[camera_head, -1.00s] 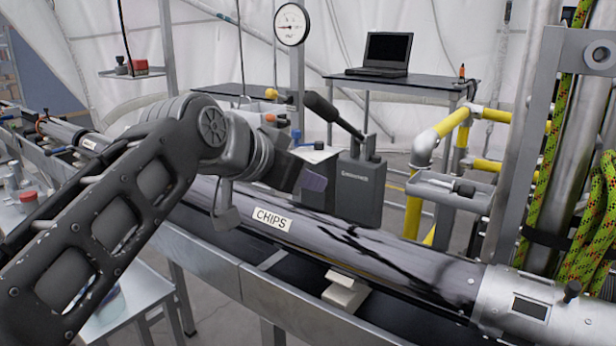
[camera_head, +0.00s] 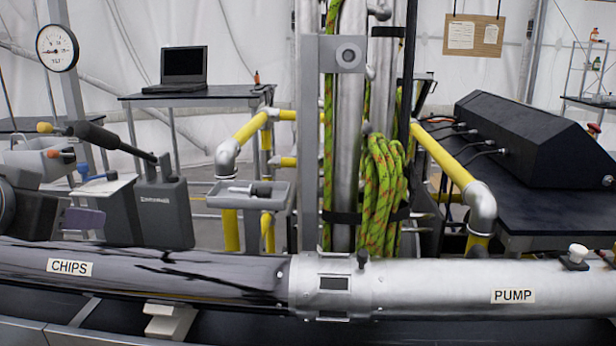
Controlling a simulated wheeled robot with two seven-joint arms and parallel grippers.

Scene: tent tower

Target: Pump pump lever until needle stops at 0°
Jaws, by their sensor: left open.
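A grey pump box (camera_head: 165,215) stands behind the long tube at the left. Its black-handled pump lever (camera_head: 108,140) slopes up to the left from the top of the box. A round white gauge (camera_head: 57,47) is on a post at the upper left. Its thin needle looks roughly level, but the scale is too small to read. My left gripper (camera_head: 45,224) is at the left edge, partly cut off, below and left of the lever and apart from it. It is open, with one purplish finger pad showing and nothing seen between the fingers. My right gripper is out of view.
A tube labelled CHIPS (camera_head: 150,265) joins a silver tube labelled PUMP (camera_head: 440,285) across the front. A metal column with green rope (camera_head: 385,190) stands mid-view. Yellow pipes (camera_head: 445,155) flank it. A black console (camera_head: 540,135) is at right, a laptop (camera_head: 184,66) behind.

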